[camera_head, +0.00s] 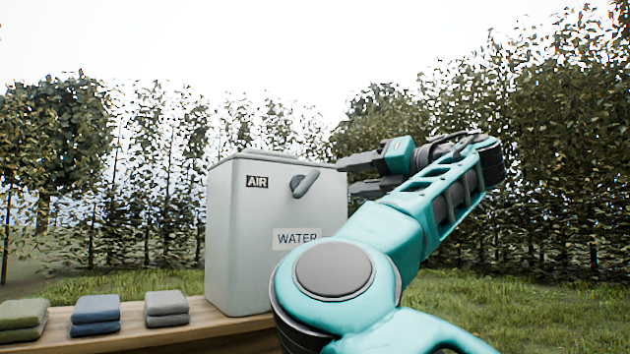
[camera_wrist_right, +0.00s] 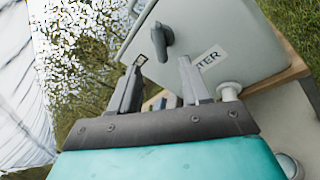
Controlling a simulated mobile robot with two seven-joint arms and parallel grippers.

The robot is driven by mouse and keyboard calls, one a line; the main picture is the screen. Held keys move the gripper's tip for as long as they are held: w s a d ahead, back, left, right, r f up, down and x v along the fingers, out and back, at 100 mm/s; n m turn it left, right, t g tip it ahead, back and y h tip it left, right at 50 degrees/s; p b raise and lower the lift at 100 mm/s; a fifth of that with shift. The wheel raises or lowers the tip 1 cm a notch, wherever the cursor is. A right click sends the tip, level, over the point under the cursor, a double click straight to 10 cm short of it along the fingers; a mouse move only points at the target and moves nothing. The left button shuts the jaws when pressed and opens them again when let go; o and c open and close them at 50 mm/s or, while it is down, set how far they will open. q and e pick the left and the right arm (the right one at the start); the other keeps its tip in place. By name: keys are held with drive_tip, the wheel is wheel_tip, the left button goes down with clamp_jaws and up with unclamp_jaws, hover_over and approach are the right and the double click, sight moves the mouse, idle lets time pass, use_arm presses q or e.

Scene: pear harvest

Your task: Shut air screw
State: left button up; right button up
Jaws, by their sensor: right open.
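The air screw (camera_head: 304,182) is a grey knob with a lever handle on the front of a pale grey tank (camera_head: 230,240). It sits to the right of the AIR label, and its lever points up and right in the head view. My right gripper (camera_head: 350,176) is open and empty, to the right of the screw. In the right wrist view the screw (camera_wrist_right: 162,42) shows beyond the two fingertips of my right gripper (camera_wrist_right: 161,62), between them and apart from them. My left gripper is in neither view.
The tank stands on a wooden bench (camera_head: 195,328). Folded green (camera_head: 23,315), blue (camera_head: 96,310) and grey cloths (camera_head: 166,304) lie to its left. A white spout (camera_wrist_right: 228,92) shows low on the tank below the WATER label. Grass and hedges lie behind.

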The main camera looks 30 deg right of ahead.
sight(312, 182)
drive_tip(key=p+x, duration=0.1)
drive_tip(key=x, duration=0.8)
drive_tip(key=shift+w+a, duration=0.15)
drive_tip(key=shift+w, duration=0.2)
clamp_jaws()
